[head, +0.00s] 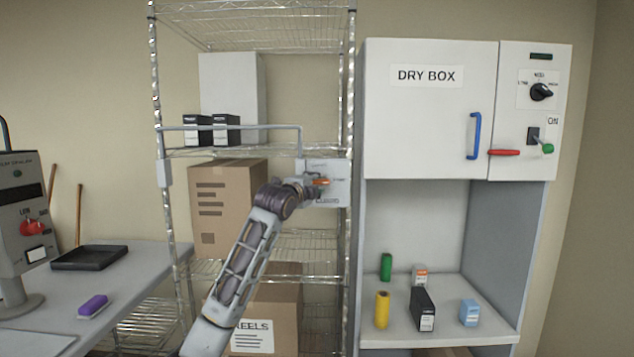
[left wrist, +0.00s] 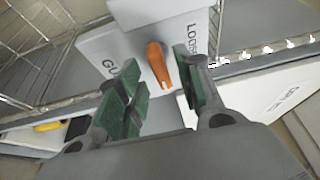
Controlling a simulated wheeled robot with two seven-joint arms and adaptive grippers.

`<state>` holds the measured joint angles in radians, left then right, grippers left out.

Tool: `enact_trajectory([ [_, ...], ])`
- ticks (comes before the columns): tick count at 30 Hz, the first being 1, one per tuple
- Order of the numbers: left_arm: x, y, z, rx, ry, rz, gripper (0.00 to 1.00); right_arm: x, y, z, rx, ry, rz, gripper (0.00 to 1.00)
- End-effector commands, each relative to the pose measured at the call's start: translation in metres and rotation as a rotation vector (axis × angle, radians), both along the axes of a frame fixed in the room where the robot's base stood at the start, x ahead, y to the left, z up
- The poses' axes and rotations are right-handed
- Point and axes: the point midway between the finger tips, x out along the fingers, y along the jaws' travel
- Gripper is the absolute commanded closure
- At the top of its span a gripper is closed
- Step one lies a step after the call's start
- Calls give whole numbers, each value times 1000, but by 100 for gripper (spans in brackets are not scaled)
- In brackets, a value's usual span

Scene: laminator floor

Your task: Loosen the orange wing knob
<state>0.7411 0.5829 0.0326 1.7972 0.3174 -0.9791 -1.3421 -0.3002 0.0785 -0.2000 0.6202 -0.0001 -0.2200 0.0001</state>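The orange wing knob (head: 320,182) sits on a light grey plate (head: 338,190) fixed to the right post of the wire shelf, partly hidden in the head view. In the left wrist view the knob (left wrist: 159,65) shows between the green-padded fingers, on the plate (left wrist: 100,48) with partly visible lettering. My left gripper (head: 312,190) is at the plate; in the left wrist view its fingers (left wrist: 160,95) are apart, with a gap on each side of the knob. I cannot tell how far the fingertips are from the plate. My right gripper is not in view.
A grey guard bar (head: 230,127) runs across the shelf beside the plate. A cardboard box (head: 225,205) stands left of my left arm. The dry box cabinet (head: 430,130) is close on the right. A bench (head: 130,290) with a purple-topped block (head: 93,305) is at left.

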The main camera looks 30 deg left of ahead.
Motion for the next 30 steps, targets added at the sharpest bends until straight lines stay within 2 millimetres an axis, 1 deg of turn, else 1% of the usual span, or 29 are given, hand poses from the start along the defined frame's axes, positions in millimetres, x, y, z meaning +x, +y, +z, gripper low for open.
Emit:
enact_trajectory([
  [6, 12, 1, 1, 1, 0, -1, 64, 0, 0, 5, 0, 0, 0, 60],
  [17, 14, 1, 0, 1, 0, -1, 64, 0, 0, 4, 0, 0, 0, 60],
  [20, 14, 2, 0, 1, 0, -1, 75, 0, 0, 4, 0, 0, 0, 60],
  [24, 14, 2, -1, 1, 0, -1, 93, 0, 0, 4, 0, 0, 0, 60],
  [26, 14, 2, -1, 1, 1, -1, 100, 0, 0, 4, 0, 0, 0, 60],
  [30, 14, 2, -1, 1, 1, -1, 100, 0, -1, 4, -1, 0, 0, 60],
])
